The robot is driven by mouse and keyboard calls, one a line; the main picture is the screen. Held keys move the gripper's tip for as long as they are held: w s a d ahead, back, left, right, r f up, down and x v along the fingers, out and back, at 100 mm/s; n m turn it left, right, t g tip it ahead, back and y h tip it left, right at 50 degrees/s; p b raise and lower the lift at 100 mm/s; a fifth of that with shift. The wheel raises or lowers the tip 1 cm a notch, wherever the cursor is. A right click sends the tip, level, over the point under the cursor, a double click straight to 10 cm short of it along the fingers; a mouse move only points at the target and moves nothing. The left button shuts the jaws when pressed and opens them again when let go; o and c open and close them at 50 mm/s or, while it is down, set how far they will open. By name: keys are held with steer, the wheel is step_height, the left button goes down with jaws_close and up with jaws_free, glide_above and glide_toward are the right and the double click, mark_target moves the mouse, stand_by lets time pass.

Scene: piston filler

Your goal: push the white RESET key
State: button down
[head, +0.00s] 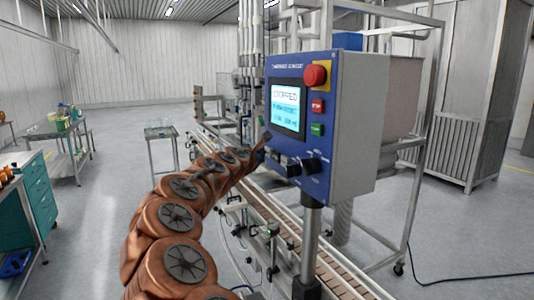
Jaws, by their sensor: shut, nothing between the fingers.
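The blue control panel (340,75) stands on a post in the middle of the head view. Its lit screen (286,108) reads STOPPED on the top line. I cannot make out a white RESET key; the area below the screen is partly covered by my arm's end. My gripper (284,163) is dark and small here, at the panel's lower left, just below the screen. It is shut and holds nothing. I cannot tell whether it touches the panel.
A red mushroom button (315,75) on a yellow plate, a red key (317,105) and a green key (316,130) sit right of the screen. A black knob (311,165) is below. A conveyor (330,272) runs beneath the panel.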

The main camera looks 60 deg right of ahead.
steer(key=shift+s+d, duration=0.25)
steer(key=shift+d, duration=0.1)
stand_by(0.7)
steer(key=shift+a, duration=0.1)
steer(key=shift+w+a, duration=0.45)
steer(key=shift+a, duration=0.15)
steer(key=shift+a, duration=0.1)
stand_by(0.3)
steer(key=w+a, duration=0.1)
steer(key=a, duration=0.1)
steer(key=w+a, duration=0.1)
steer(key=a, duration=0.1)
steer(key=shift+w, duration=0.4)
stand_by(0.8)
